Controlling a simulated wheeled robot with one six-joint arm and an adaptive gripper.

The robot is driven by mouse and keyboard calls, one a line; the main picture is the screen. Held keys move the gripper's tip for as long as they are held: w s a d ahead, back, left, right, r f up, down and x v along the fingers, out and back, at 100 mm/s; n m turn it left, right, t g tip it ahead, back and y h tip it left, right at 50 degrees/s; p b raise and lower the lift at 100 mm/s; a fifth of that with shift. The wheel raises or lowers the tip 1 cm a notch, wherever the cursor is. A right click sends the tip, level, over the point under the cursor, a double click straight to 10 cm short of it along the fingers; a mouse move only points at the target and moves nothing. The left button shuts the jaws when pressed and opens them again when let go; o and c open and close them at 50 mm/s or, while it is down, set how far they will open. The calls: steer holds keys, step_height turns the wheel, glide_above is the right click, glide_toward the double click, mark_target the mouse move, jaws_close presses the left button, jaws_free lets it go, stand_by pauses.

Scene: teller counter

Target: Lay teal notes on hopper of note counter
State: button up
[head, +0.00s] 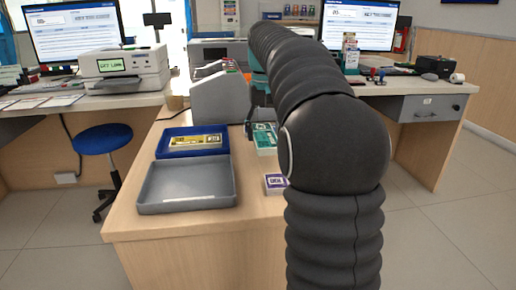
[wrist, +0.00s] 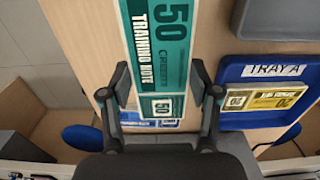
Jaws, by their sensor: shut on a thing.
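The teal notes (wrist: 158,45) are a "50 credits training note" bundle, which fills the top middle of the wrist view. My gripper (wrist: 165,86) has a finger at each long side of the bundle and is shut on it near one end. In the head view the teal notes (head: 264,138) show partly behind my arm, over the counter top. Their height above the counter is hard to tell. The note counter (head: 220,98) is the grey machine behind and left of the notes in the head view. Its hopper is not clearly visible, and my arm hides part of that area.
A blue tray (head: 164,151) holds yellow notes (head: 196,141). An empty grey tray (head: 186,200) stands in front of it. Purple notes (head: 275,183) lie near my arm. A blue-and-white note (wrist: 150,124) shows below the teal bundle in the wrist view.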

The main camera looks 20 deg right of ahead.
mark_target(259, 158)
steer(key=shift+w+a+f, duration=0.4)
steer(key=shift+a, duration=0.15)
steer(key=shift+f+b, duration=0.4)
steer(key=shift+f, duration=1.6)
steer(key=shift+f, duration=0.15)
steer(key=o, duration=1.2)
